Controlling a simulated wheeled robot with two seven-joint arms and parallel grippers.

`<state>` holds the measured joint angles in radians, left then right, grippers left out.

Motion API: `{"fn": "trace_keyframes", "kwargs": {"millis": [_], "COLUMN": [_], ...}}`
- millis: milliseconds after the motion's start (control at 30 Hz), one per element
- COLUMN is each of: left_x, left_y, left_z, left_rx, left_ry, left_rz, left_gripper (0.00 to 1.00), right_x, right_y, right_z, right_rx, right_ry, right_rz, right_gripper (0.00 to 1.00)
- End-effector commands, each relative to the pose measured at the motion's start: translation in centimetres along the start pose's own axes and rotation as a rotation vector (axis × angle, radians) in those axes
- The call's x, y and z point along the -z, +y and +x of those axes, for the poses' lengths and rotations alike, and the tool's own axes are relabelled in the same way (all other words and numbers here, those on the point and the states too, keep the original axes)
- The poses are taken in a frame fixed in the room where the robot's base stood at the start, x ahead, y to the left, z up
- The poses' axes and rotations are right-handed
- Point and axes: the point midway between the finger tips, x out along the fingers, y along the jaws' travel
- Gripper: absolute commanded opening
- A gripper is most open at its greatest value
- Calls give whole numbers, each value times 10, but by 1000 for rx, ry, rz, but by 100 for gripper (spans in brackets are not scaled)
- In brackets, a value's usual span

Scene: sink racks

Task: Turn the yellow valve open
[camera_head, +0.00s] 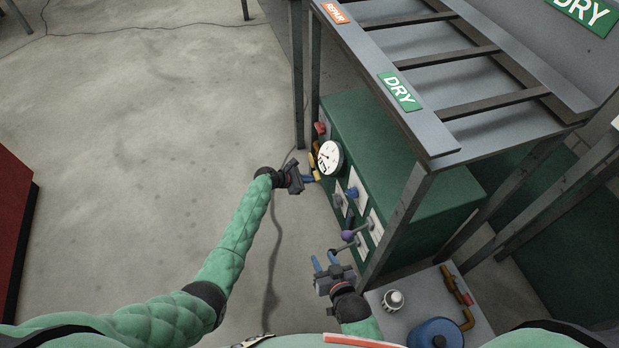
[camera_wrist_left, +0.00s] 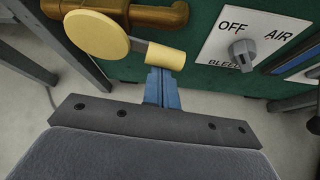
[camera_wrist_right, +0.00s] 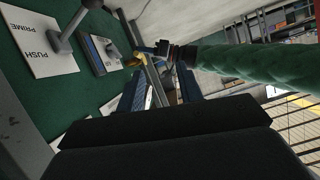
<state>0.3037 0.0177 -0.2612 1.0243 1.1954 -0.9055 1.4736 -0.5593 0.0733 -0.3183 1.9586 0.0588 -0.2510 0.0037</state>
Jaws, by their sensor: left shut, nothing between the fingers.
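The yellow valve (camera_wrist_left: 97,35) has a round yellow hub on a brass pipe and a short grey lever ending in a yellow grip (camera_wrist_left: 165,57). In the head view the valve (camera_head: 317,175) sits low on the front of the green cabinet, partly hidden by my left gripper (camera_head: 308,179). In the left wrist view my left gripper's blue fingers (camera_wrist_left: 162,88) are together, right at the lower edge of the yellow grip; I cannot tell whether they touch it. My right gripper (camera_head: 325,261) is open and empty, lower down in front of the panel.
An OFF/AIR dial (camera_wrist_left: 242,53) is right of the valve. A grey rack (camera_head: 440,75) stands over the cabinet.

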Motion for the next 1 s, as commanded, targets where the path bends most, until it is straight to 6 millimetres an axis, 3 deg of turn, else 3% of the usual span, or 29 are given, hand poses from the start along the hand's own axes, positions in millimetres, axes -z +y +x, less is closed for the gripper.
{"fn": "trace_keyframes", "kwargs": {"millis": [100,200,433,633,1000], "left_x": [-5,-6,-8,-10,-13], "left_y": [1,1,1,0,0], "left_z": [-2,-2,-4,-5,-6], "left_rx": [11,18,40,57,83], "left_ry": [-2,-2,-2,-1,-2], "left_rz": [-19,-33,-67,-99,-141], "left_gripper": [0,0,0,0,0], "right_x": [-45,-77,-124,-136,-130], "right_y": [2,2,2,1,-1], "right_z": [-8,-16,-34,-44,-48], "right_rx": [-4,-7,-10,-10,-8], "right_ry": [-138,-234,-389,-444,-454], "right_rz": [17,30,49,56,58], "right_gripper": [36,36,36,36,36]}}
